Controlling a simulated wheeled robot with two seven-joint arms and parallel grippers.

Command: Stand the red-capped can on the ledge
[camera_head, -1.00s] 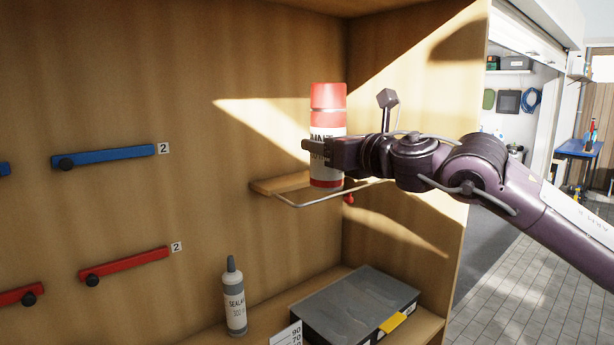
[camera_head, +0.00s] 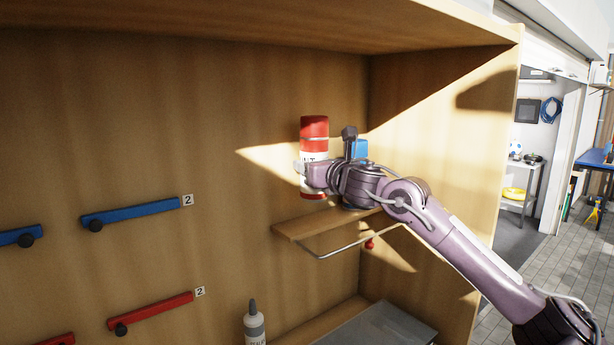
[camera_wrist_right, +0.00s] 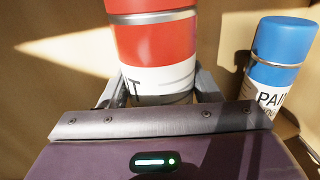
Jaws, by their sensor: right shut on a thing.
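The red-capped can (camera_head: 314,128), red with a white label band, is upright in my right gripper (camera_head: 312,173). It also shows in the right wrist view (camera_wrist_right: 155,45) between the two fingers (camera_wrist_right: 160,88). The wooden ledge (camera_head: 300,226) sticks out from the back panel, with a metal rail along its front. The can's base is above the ledge, with a visible gap. A blue-capped paint can (camera_head: 360,148) is to the right, partly hidden by my wrist; it seems to stand on the ledge and is clear in the wrist view (camera_wrist_right: 284,42). My left gripper is out of view.
A red knob (camera_head: 369,244) hangs below the rail. A sealant bottle (camera_head: 254,325) and a grey case (camera_head: 385,325) are on the lower shelf. Blue (camera_head: 135,212) and red (camera_head: 155,308) bars are on the back panel. The ledge's left end looks clear.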

